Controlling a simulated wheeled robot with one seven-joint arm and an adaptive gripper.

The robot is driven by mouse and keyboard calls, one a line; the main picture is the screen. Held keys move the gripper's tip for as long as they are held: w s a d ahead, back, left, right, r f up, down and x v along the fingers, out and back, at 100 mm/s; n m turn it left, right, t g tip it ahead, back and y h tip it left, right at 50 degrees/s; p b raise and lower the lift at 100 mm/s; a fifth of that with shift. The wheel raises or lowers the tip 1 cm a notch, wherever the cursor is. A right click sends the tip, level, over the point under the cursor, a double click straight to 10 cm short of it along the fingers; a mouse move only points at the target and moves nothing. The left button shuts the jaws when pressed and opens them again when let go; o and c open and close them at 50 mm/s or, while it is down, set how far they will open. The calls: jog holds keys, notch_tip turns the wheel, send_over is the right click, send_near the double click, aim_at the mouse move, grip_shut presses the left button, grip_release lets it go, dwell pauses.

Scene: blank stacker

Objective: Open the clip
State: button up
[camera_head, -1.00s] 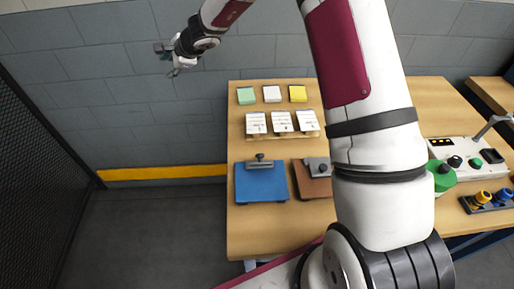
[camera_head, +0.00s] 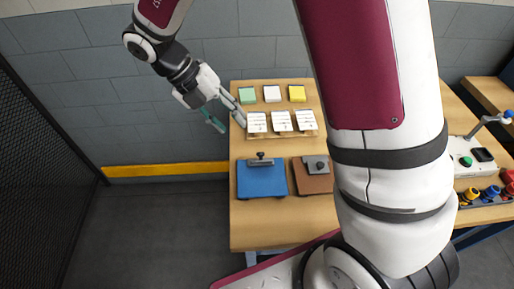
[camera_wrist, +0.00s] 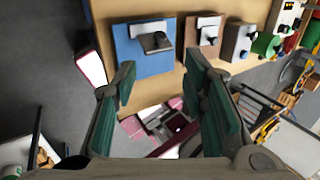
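A blue board (camera_head: 252,182) lies flat near the front left of the wooden table, with a grey metal clip (camera_head: 260,161) at its back edge. In the wrist view the blue board (camera_wrist: 130,55) and its clip (camera_wrist: 154,41) show beyond the fingers. A brown board (camera_head: 308,184) with its own grey clip (camera_head: 318,163) lies to its right, and my arm hides its right side. My gripper (camera_head: 226,114) is open and empty, at the table's left edge by the white cards, behind and left of the blue board. Its two fingers also show wide apart in the wrist view (camera_wrist: 159,76).
Three white cards (camera_head: 282,121) stand on a wooden strip behind the boards. Green (camera_head: 248,95), white (camera_head: 272,94) and yellow (camera_head: 297,93) pads lie at the back. A control box (camera_head: 470,157) is at the right. Floor left of the table is clear.

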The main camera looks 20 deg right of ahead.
aim_at(261, 159)
jog(key=p+x, duration=0.1)
jog(key=x, duration=1.2)
jog(key=shift+d+f, duration=0.15)
jog(key=shift+f, duration=0.1)
grip_shut()
